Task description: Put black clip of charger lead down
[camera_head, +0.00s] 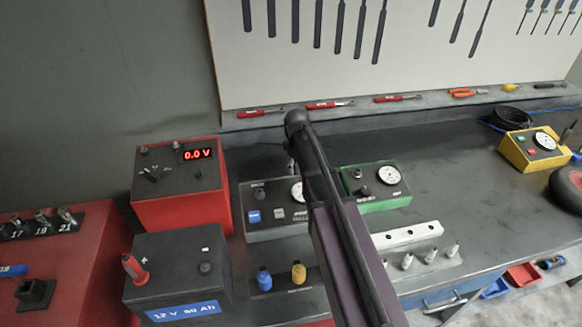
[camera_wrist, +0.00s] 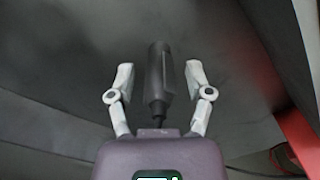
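In the wrist view my gripper (camera_wrist: 159,67) is open, with one pale finger on each side of a dark, elongated piece (camera_wrist: 158,88) that looks like the black clip. A gap shows between the piece and each finger. The frame does not show whether it rests on the dark surface behind. In the head view my arm crosses the middle of the bench and my gripper cannot be made out. The red charger box (camera_head: 181,208) reads 0.0 V. The battery (camera_head: 165,252) stands in front of it, with a red clip or cap (camera_head: 134,269) at plus and a dark terminal (camera_head: 205,268).
A grey meter box (camera_head: 268,232) and a green one (camera_head: 385,205) stand either side of my arm. Blue (camera_head: 265,279) and yellow (camera_head: 298,274) plugs and a white holed block (camera_head: 408,236) are nearer. The yellow meter (camera_head: 528,158) is far right.

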